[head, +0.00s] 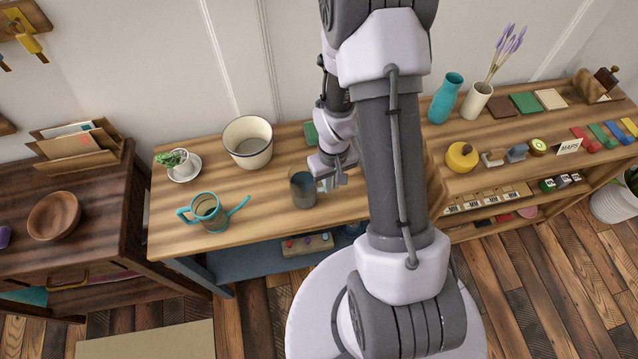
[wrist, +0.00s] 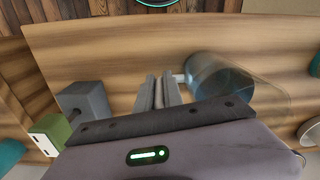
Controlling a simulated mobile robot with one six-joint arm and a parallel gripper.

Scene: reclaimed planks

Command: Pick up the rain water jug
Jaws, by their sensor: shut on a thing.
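The rain water jug (head: 303,188) is a clear, dark-tinted vessel with bluish water low inside, upright at the front middle of the wooden bench (head: 268,205). In the wrist view the jug (wrist: 222,82) is right of the fingers, with a short pale handle part (wrist: 179,78) reaching to them. My gripper (head: 336,180) is beside the jug on its right, and its fingers (wrist: 157,92) are nearly together, shut on the handle. The grip itself is mostly hidden between the fingers. I cannot tell whether the jug's base touches the bench.
A teal-trimmed watering can (head: 207,212) stands to the left, spout toward the jug. A cream pot (head: 248,141) and a small potted plant (head: 181,165) stand behind it. A grey block (wrist: 84,101) and green block (wrist: 50,131) are near my gripper. Bare bench lies left of the jug.

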